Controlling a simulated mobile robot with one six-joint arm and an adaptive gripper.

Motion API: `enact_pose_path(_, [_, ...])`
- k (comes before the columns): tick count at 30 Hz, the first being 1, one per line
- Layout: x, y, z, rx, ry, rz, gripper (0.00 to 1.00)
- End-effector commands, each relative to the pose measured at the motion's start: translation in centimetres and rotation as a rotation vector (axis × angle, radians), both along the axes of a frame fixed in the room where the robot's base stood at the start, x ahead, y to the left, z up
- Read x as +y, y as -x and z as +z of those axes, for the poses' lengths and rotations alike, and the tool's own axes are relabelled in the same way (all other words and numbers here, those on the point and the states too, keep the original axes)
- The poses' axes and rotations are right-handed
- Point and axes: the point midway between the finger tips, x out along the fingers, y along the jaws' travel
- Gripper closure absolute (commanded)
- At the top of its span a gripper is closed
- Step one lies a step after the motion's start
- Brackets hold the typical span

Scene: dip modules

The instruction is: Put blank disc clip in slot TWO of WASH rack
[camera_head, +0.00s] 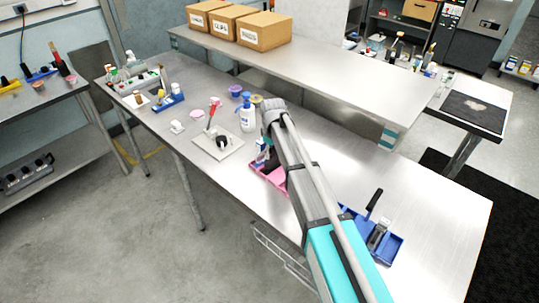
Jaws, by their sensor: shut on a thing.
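My arm reaches from the lower right over the steel table, and its wrist is above a pink tray-like rack (258,172). My gripper (269,157) is small and dark here, mostly covered by my own arm, low over the pink rack. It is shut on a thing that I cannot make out. A small blue and white shape (262,150) shows beside it. No lettering or slot numbers can be read on the pink rack, so I cannot tell if it is the WASH rack. A blue tray (394,248) at the right holds a black-handled item (375,203) and a grey piece.
A pale board (222,147) with a black ring-shaped item and red-topped tool lies left. A raised shelf (330,70) with cardboard boxes runs behind. The table's right end (455,215) is clear.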

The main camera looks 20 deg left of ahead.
Motion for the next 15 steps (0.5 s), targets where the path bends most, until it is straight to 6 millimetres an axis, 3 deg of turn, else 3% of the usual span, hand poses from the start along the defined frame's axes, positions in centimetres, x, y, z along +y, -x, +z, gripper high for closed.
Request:
enact_pose_path(14, [-0.06,-0.04,-0.42,0.0,0.0,-0.001,1.0])
enact_pose_path(15, [-0.07,-0.04,-0.42,0.0,0.0,-0.001,0.49])
